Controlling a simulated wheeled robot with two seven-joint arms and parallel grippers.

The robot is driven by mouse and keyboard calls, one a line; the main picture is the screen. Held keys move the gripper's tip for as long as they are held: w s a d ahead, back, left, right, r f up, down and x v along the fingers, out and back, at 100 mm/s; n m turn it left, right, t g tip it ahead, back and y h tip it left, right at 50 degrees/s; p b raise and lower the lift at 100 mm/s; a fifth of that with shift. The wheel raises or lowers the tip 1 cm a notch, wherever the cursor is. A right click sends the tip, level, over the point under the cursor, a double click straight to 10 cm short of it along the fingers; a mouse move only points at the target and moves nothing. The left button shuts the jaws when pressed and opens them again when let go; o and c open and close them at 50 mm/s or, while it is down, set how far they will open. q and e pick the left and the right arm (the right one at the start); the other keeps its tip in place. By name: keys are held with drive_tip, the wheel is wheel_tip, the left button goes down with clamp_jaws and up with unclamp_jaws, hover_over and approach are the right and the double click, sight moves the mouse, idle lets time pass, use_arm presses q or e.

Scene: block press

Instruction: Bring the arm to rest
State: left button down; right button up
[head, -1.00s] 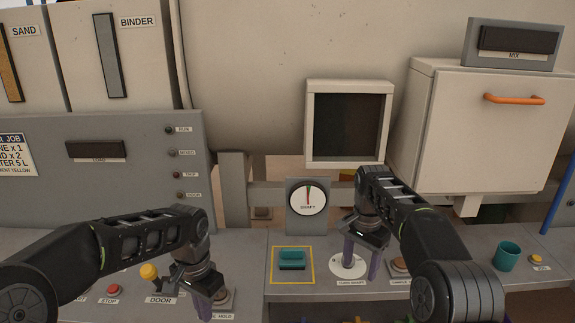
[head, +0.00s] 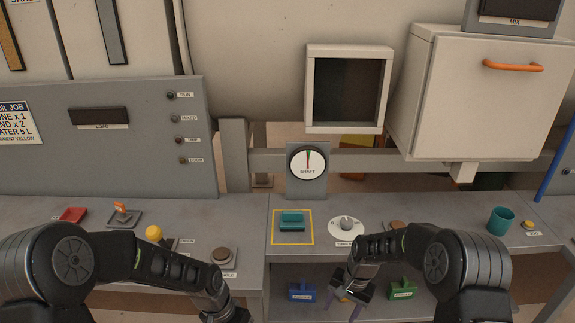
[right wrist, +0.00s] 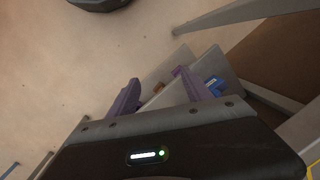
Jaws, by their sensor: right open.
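My right gripper (head: 346,298) hangs in front of the bench's front edge, below the white turn-shaft disc (head: 345,229). Its two purple fingers are apart with nothing between them; the right wrist view also shows the open jaws (right wrist: 155,94). My left arm is bent low at the left, with its hand (head: 222,306) at the bottom edge of the head view. The left fingers are cut off, so their opening does not show.
A shaft dial (head: 307,161) stands behind.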

drive_tip(key=s+a+f+n+y, duration=0.1)
drive_tip(key=s+a+f+n, duration=0.15)
drive_tip(key=s+f, duration=0.8)
use_arm(q)
drive_tip(key=s+d+f+n, duration=0.2)
drive_tip(key=s+f, duration=0.4)
drive_tip(key=s, duration=0.3)
drive_tip(key=s+d+f+n+h, duration=0.1)
drive_tip(key=s+d+f+n, duration=0.1)
drive_tip(key=s+f, duration=0.5)
drive_tip(key=s+n, duration=0.1)
drive_tip(key=s, duration=0.1)
drive_tip(key=shift+s+n+t, duration=0.3)
drive_tip(key=shift+s+n, duration=0.05)
drive_tip(key=shift+n, duration=0.05)
use_arm(e)
drive_tip(key=s+a, duration=0.2)
drive_tip(key=s, duration=0.7)
drive_tip(key=s+a+n+y, duration=0.1)
drive_tip(key=s+a, duration=0.1)
drive_tip(key=s, duration=0.8)
drive_tip(key=shift+a+r+t, duration=0.3)
drive_tip(key=shift+a+r, duration=0.05)
drive_tip(key=shift+a, duration=0.05)
use_arm(q)
drive_tip(key=shift+h, duration=0.3)
